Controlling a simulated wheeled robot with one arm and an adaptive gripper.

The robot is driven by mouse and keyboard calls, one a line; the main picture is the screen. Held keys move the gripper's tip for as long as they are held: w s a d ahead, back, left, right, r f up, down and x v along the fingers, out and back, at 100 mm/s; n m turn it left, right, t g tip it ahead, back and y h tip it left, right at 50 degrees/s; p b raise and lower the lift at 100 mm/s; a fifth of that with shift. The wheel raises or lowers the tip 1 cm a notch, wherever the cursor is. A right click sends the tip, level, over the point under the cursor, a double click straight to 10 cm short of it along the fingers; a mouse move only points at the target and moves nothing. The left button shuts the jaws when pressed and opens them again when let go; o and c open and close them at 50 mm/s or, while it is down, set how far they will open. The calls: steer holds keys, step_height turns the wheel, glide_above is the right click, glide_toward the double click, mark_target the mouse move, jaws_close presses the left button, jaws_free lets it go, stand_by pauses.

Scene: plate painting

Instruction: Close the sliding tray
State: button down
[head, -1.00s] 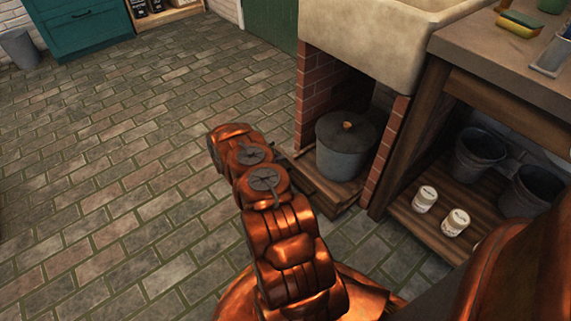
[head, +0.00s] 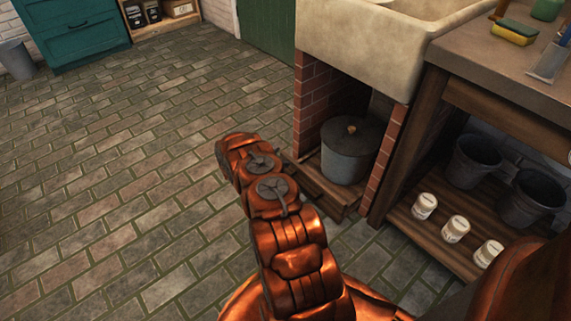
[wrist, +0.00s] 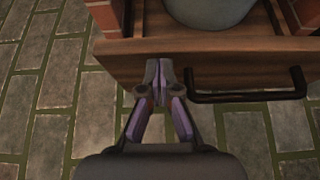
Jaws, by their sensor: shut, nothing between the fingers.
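The sliding wooden tray (head: 337,196) sits low between brick pillars under the sink, with its front sticking out. It carries a grey lidded pot (head: 350,150). In the wrist view the tray's front board (wrist: 225,64) spans the picture, with a black bar handle (wrist: 248,97) on its right part. My gripper (wrist: 158,66) is shut and empty. Its fingertips overlap the front board just left of the handle, outside its loop. I cannot tell whether they touch the board. In the head view my copper arm reaches toward the tray's left side, and the fingertips cannot be made out.
Brick pillars (head: 388,150) flank the tray bay, below a stone sink (head: 365,45). To the right, a wooden shelf (head: 425,232) holds white jars (head: 456,229) and dark buckets (head: 475,162). The brick-paved floor (head: 120,170) at left is clear. A teal cabinet (head: 75,40) stands far back.

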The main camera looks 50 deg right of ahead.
steer(key=a+f+p+v, duration=0.1)
steer(key=p+v, duration=0.2)
steer(key=v, duration=1)
steer(key=y+b, duration=0.2)
steer(key=b, duration=0.4)
glide_toward(301, 172)
steer(key=x, duration=0.6)
steer(key=shift+a+f, duration=0.25)
steer(key=shift+s+d+r+t, duration=0.1)
steer(key=shift+d+t, duration=0.2)
steer(key=shift+d, duration=0.1)
